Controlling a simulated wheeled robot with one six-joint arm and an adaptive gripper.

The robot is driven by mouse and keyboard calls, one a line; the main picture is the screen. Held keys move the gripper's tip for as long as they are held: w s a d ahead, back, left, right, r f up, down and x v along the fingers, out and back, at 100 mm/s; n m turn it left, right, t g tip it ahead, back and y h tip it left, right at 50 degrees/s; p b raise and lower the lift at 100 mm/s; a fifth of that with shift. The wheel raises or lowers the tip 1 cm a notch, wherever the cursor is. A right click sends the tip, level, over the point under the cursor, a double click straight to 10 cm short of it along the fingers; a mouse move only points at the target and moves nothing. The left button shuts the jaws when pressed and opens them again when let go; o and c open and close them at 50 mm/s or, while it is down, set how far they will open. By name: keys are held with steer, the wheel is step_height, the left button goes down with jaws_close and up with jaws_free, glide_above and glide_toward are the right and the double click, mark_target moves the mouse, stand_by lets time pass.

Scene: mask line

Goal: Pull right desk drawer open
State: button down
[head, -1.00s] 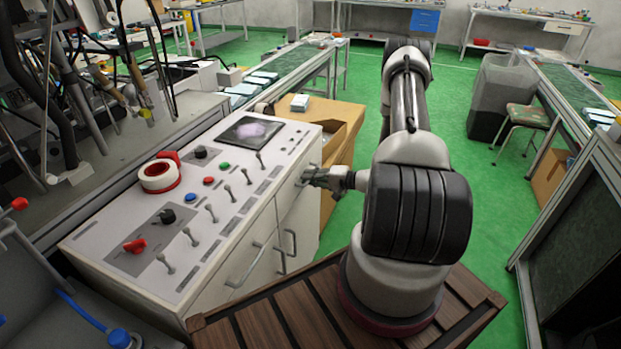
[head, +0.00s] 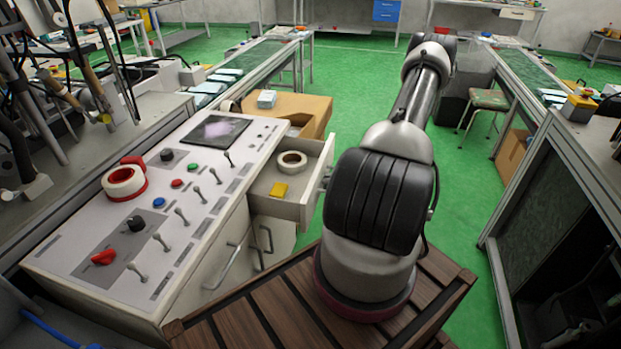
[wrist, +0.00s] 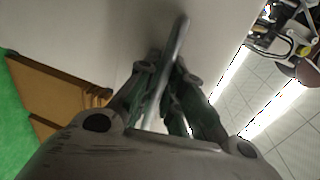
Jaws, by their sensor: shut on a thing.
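The right desk drawer (head: 268,205) is pulled out from the white control desk (head: 130,230). A roll of pale tape and a yellow object (head: 279,190) lie inside it. In the wrist view my gripper (wrist: 168,92) is shut on the drawer handle (wrist: 178,48), a metal bar running between its fingers, close against the pale drawer front (wrist: 110,30). In the head view my arm hides most of the gripper and the handle.
Two more handles (head: 232,262) are on the doors below the drawer. A cardboard box (head: 305,108) stands behind the desk. A dark cabinet (head: 560,220) is at the right, with green floor (head: 455,200) between.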

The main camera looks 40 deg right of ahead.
steer(key=f+v, duration=0.1)
steer(key=v, duration=0.5)
steer(key=shift+s+d+f, duration=0.2)
steer(key=shift+s+d, duration=0.05)
steer(key=shift+s, duration=0.1)
steer(key=c, duration=1.8)
jaws_free()
steer(key=v, duration=1.2)
